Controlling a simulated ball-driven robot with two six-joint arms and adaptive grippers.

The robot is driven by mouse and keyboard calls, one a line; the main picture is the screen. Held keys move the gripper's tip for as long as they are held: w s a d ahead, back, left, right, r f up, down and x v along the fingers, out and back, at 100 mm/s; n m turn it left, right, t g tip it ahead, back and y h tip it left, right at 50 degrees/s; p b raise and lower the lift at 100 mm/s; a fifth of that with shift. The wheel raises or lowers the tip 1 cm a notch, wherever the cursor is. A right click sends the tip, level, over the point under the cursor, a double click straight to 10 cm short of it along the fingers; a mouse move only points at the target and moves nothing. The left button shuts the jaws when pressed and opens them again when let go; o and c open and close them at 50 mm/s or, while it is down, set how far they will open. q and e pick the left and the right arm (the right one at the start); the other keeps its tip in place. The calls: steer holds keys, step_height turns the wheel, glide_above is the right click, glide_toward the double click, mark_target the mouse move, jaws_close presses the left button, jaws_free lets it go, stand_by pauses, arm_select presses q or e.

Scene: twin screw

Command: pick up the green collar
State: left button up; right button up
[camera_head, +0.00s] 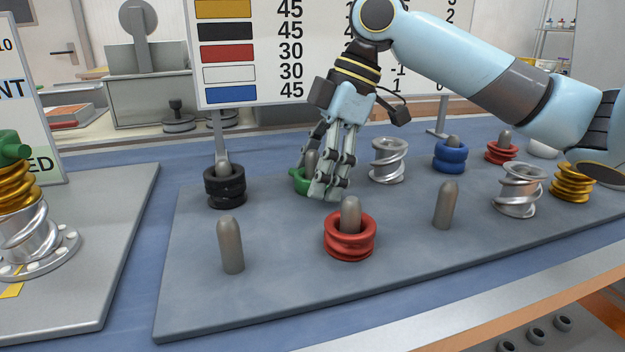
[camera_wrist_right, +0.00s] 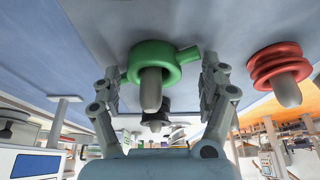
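The green collar (camera_head: 301,186) is a ring with a small side tab, sitting around a grey peg on the grey board. In the right wrist view my right gripper (camera_wrist_right: 161,76) is open, one finger on each side of the collar, with a gap at the left finger. Contact at the tab side is unclear. My left gripper is not in view.
A red collar (camera_head: 349,247) stands in front and a black collar (camera_head: 225,197) to the left. A silver screw collar (camera_head: 388,176) and a blue collar (camera_head: 450,163) are to the right. Bare pegs (camera_head: 231,246) stand near the front. A stack with a green top (camera_head: 13,150) is far left.

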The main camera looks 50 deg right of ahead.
steer(key=shift+f, duration=0.15)
steer(key=c, duration=1.2)
